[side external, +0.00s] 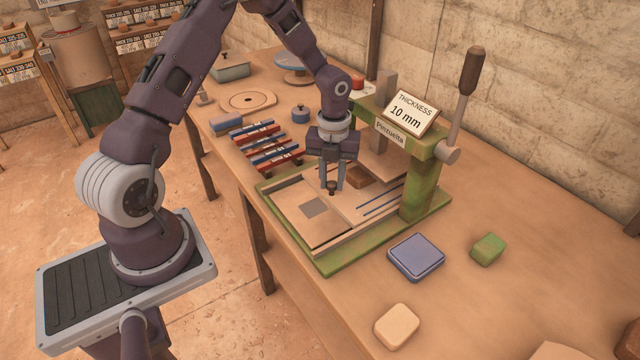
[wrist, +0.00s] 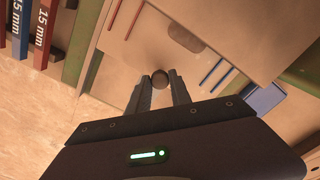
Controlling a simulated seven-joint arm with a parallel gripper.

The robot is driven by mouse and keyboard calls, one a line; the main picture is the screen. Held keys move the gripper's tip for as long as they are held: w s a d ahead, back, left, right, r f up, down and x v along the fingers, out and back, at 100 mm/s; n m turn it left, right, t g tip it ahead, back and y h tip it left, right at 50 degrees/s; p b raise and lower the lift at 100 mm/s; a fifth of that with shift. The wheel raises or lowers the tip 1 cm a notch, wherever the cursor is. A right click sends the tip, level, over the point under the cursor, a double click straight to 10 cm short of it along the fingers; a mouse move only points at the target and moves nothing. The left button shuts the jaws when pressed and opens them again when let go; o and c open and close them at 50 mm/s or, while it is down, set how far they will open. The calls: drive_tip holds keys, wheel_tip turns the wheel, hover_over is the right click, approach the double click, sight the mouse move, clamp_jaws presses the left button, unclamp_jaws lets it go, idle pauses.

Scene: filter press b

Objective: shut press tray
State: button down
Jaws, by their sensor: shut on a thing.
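The green press (side external: 418,200) stands on the table, with a sign reading 10 mm and a lever at its top. Its pale wooden tray (side external: 298,216) sits on the green base, out in front of the upright, with a grey square on its surface. A small dark round knob (side external: 332,187) is on the tray. My gripper (side external: 332,186) is shut on the knob, with a finger on each side. In the wrist view, the knob (wrist: 160,79) sits between my fingertips and the tray (wrist: 135,55) extends beyond it.
Red and blue thickness bars (side external: 264,142) lie beside the press. A blue box (side external: 416,257), a green block (side external: 487,249) and a cream block (side external: 397,326) lie to the right. The lever (side external: 466,95) rises at the upper right. A round board (side external: 248,101) lies at the back left.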

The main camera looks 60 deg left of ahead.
drive_tip(key=shift+w, duration=0.3)
drive_tip(key=c, duration=1.2)
unclamp_jaws()
drive_tip(key=shift+o, duration=0.2)
drive_tip(key=shift+r, duration=0.1)
